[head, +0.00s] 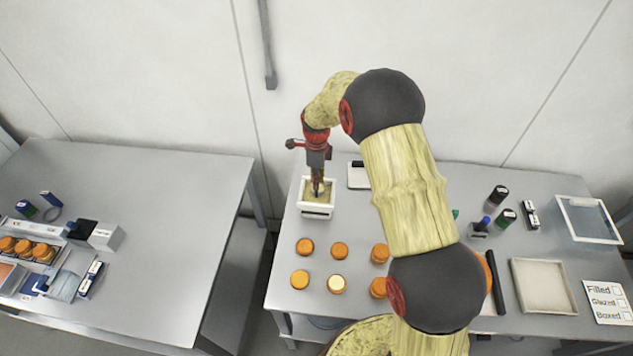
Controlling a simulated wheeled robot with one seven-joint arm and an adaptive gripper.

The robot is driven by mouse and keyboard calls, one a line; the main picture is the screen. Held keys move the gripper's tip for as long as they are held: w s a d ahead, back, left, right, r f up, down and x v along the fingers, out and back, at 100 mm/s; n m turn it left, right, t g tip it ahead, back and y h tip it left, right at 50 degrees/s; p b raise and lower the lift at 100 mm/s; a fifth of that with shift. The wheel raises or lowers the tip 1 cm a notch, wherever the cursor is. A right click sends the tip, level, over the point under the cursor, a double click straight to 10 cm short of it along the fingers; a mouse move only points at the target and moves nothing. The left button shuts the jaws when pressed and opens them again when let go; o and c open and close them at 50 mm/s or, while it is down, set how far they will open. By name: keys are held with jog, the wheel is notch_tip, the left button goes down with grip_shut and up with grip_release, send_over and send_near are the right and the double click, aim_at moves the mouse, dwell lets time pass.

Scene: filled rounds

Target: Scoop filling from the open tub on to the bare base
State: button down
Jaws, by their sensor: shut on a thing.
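The open tub (317,211) is a white, square container with tan filling inside, near the back left of the right-hand table. My gripper (318,186) points down over the tub's opening. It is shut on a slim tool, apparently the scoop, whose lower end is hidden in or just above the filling. Several orange-brown rounds stand in two rows in front of the tub. One front-row round (336,284) has a pale cream top; the others, such as the back-left round (305,246), have orange-brown tops. I cannot tell for certain which one is the bare base.
My arm crosses the table's middle and hides part of it. A beige tray (543,286), a checklist card (608,302), a clear-topped box (588,220) and dark bottles (498,195) are at the right. A second table (150,215) stands left, across a gap.

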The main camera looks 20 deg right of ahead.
jog(key=shift+r+p, duration=1)
jog(key=shift+r, duration=1.25)
